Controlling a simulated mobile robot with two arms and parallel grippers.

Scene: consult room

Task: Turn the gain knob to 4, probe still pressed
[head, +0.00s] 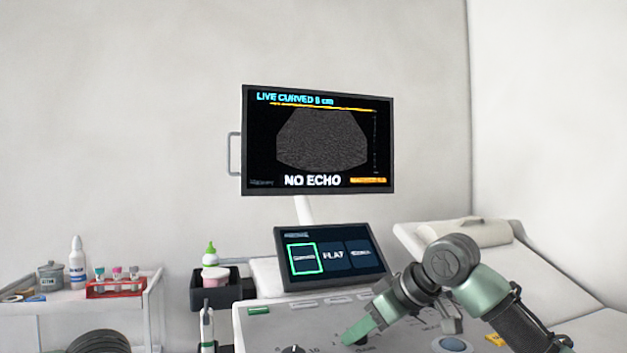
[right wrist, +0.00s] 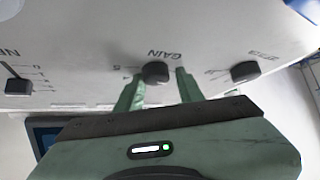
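The gain knob (right wrist: 155,72) is a dark round knob on the pale console, beside the printed word GAIN in the right wrist view. My right gripper (right wrist: 159,92) is open, with one green finger on each side of the knob. A gap shows between the knob and the finger on the right; I cannot tell if the left finger touches it. In the head view my right gripper (head: 358,333) reaches down to the console and mostly hides the knob. The pointer's setting is unreadable. The monitor (head: 318,140) reads LIVE CURVED and NO ECHO. My left gripper is not in view.
Another dark knob (right wrist: 245,71) and a slider (right wrist: 18,87) flank the gain knob. A touch panel (head: 332,257) stands behind, its left tile outlined green. A blue trackball (head: 452,344) lies right of my gripper. A supply cart (head: 85,300) stands left, an exam couch (head: 540,270) right.

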